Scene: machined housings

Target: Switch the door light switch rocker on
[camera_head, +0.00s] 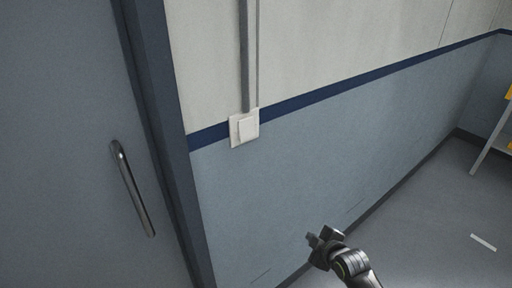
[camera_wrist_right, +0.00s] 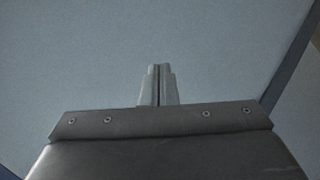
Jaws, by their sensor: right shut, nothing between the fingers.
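The light switch (camera_head: 244,128) is a white square plate with a raised rocker, on the wall at the blue stripe, just right of the door frame. I cannot tell from this view which way the rocker is tilted. My right gripper (camera_head: 311,239) is low in front of the wall, below and to the right of the switch and well apart from it. In the right wrist view its fingers (camera_wrist_right: 158,72) are together with nothing between them, facing the plain blue-grey wall. The switch is not in the wrist view. My left gripper is not in view.
A grey door (camera_head: 60,150) with a metal bar handle (camera_head: 132,190) fills the left side, next to a dark frame (camera_head: 176,150). A grey conduit (camera_head: 249,55) runs up from the switch. The floor (camera_head: 440,220) at right is mostly clear, with part of a rack (camera_head: 492,135) at the edge.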

